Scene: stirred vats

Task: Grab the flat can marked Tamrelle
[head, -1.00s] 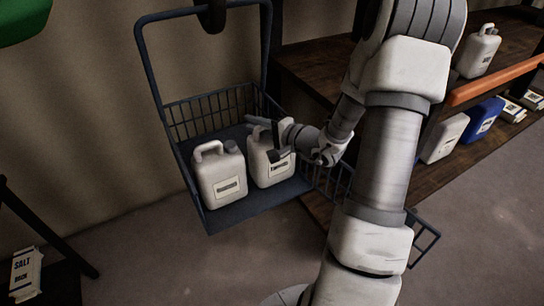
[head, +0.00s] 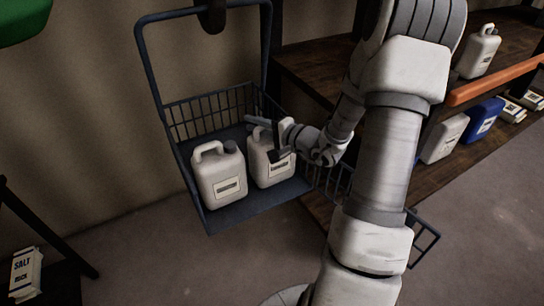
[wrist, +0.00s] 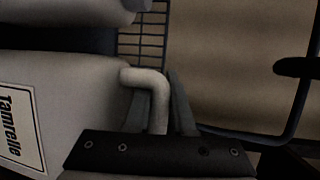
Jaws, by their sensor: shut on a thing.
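The flat can marked Tamrelle is a white jug-like can (head: 262,170) standing upright in the hanging basket, on the right of another white can. Its label reads "Tamrelle" in the wrist view (wrist: 60,95), where the can fills the left side. My gripper (head: 270,137) reaches in from the right at the can's top. In the wrist view my gripper (wrist: 160,105) has its fingers on both sides of the can's bent handle and is shut on it. The can still appears to rest on the basket floor.
The blue wire basket (head: 240,212) hangs from a frame. A second white can (head: 218,172) stands close on the left, its label too small to read. At right, shelves hold a white can (head: 479,52), another white can (head: 444,138) and a blue can (head: 485,118).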

